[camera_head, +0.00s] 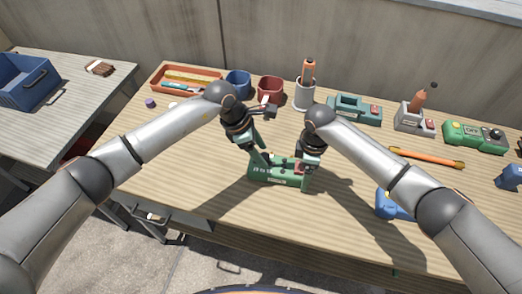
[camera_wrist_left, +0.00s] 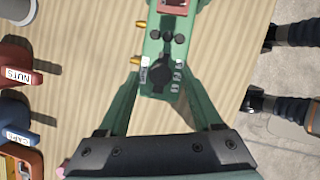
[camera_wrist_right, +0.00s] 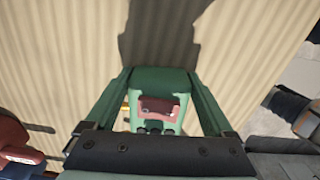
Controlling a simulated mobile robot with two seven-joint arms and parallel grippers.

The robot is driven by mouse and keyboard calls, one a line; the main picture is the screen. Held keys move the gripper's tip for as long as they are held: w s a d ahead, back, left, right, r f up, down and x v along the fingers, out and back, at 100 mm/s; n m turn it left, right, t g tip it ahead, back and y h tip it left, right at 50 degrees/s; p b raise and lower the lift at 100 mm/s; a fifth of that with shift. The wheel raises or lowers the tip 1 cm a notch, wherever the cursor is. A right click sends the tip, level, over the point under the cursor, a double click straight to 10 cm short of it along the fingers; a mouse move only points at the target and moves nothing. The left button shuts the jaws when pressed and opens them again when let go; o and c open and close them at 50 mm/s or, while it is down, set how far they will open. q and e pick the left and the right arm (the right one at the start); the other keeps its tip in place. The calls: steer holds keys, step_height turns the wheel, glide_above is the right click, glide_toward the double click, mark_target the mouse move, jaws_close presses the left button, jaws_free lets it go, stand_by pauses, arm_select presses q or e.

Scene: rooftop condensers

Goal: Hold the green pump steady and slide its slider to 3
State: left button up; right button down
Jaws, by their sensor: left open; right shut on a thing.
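The green pump (camera_head: 279,180) sits on the near part of the wooden workbench, with pale lettering on its side and a red panel at its right end. My right gripper (camera_head: 307,164) is shut on that right end; the right wrist view shows the red panel (camera_wrist_right: 160,107) between its green fingers. My left gripper (camera_head: 259,158) is open above the pump's left end. In the left wrist view the pump (camera_wrist_left: 158,50) lies between the spread fingers. A dark knob (camera_wrist_left: 160,73) there has small labels on both sides, too small to read.
Behind stand an orange tray (camera_head: 158,83), a blue mug (camera_head: 238,82), a red mug (camera_head: 271,88) and a white cup (camera_head: 304,97). To the right are several devices, an orange-ended rod (camera_head: 427,158) and a blue object (camera_head: 388,205).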

arm_select(q)
jaws_close()
stand_by(0.6)
stand_by(0.9)
